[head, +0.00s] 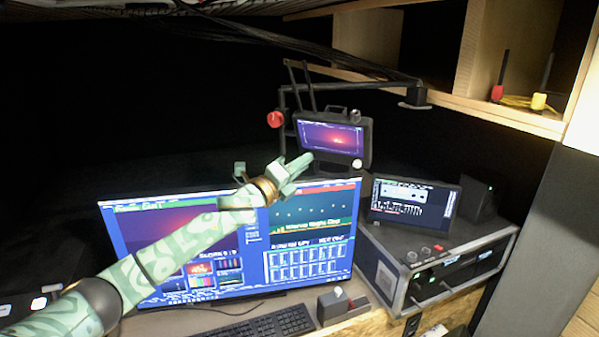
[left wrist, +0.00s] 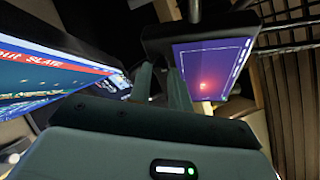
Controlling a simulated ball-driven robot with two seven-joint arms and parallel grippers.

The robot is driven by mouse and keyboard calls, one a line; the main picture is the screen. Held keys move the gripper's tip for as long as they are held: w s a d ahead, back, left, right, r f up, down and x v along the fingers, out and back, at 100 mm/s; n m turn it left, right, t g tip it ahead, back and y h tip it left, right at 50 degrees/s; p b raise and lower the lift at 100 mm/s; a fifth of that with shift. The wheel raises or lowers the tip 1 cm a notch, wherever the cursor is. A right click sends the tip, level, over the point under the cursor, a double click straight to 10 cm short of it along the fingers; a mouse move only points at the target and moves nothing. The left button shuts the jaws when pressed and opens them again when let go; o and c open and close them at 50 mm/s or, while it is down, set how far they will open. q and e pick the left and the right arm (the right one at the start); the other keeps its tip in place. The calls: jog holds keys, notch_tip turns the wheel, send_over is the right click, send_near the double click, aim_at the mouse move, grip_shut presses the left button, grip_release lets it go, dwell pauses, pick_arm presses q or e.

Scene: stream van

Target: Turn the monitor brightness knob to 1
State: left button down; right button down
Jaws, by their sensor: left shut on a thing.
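The small field monitor (head: 335,137) hangs from a black frame above the big screen and shows a purple and red picture. It also shows in the left wrist view (left wrist: 212,66). A white knob (head: 357,163) is at its lower right corner. My left gripper (head: 303,161) reaches to the monitor's lower left corner. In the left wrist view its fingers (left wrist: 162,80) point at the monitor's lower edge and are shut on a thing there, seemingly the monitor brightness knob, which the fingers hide. Any knob marking is unreadable. My right gripper is not in view.
A large screen (head: 311,232) stands below, behind my left arm. A red round knob (head: 275,119) sits on the frame left of the monitor. A tablet-like display (head: 412,200) stands on a black rack unit (head: 435,250) at right. A keyboard (head: 262,325) lies in front.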

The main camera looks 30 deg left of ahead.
pick_arm(q)
jog(key=n+t+b, duration=0.1)
jog(key=n+b, duration=0.1)
jog(key=n, duration=0.1)
jog(key=n+t+h+b, duration=0.1)
jog(key=n+b, duration=0.1)
jog(key=n, duration=0.1)
jog(key=n+t+h+b, duration=0.1)
jog(key=n+b, duration=0.1)
jog(key=shift+w+d+f+n+b, duration=0.15)
jog(key=shift+f+n+b, duration=0.1)
jog(key=shift+n+b, duration=0.15)
jog(key=shift+r, duration=0.15)
dwell(0.4)
jog(key=c, duration=1.3)
grip_release()
jog(key=b+v, duration=0.3)
jog(key=v, duration=1.3)
jog(key=shift+d+f+b, duration=0.15)
jog(key=shift+f+b, duration=0.15)
jog(key=shift+f, duration=0.05)
jog(key=shift+f, duration=0.1)
